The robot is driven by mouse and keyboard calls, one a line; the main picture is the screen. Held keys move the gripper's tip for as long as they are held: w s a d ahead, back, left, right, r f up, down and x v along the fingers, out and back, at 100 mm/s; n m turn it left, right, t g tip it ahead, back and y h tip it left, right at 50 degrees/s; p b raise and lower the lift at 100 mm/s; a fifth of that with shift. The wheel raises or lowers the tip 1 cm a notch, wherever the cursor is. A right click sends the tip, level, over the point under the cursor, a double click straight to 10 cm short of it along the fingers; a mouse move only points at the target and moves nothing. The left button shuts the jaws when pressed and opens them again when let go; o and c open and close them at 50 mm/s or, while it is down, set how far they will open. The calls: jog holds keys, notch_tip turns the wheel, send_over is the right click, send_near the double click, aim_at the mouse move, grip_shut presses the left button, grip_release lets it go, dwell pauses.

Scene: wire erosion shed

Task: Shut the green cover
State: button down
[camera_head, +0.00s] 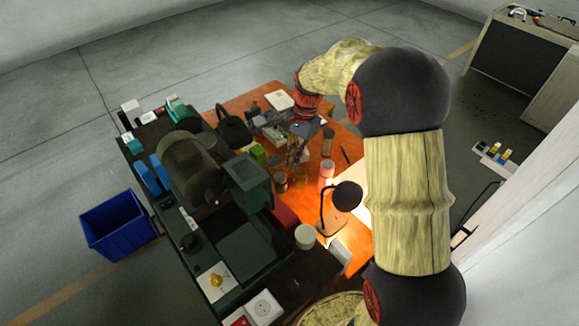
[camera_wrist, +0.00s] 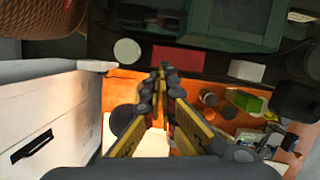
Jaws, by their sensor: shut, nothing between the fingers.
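A dark green machine (camera_head: 207,275) stands on the left, with a green box-shaped part (camera_head: 247,176) raised on its right side. I cannot tell for certain which panel is the green cover, or how far open it is. In the wrist view a green panel with a framed recess (camera_wrist: 235,22) fills the top, beyond my fingertips. My gripper (camera_head: 293,158) is above the orange table, to the right of the machine. In the wrist view my gripper (camera_wrist: 168,72) has its fingers together, holding nothing, apart from the green panel.
The orange table (camera_head: 262,101) bears jars, a red cylinder (camera_head: 326,172) and a black desk lamp (camera_head: 347,196). A white round pot (camera_head: 305,237) stands near the machine. A blue bin (camera_head: 116,225) is on the floor at left. A white drawer unit (camera_wrist: 50,120) is close by my gripper's left.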

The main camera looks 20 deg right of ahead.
jog(key=s+a+f+p, duration=0.2)
jog(key=a+f, duration=0.3)
jog(key=f, duration=0.3)
jog(key=shift+s+a+p, duration=0.15)
jog(key=shift+s+p, duration=0.15)
jog(key=shift+s, duration=0.1)
jog(key=shift+r, duration=0.1)
jog(key=shift+s+a, duration=0.1)
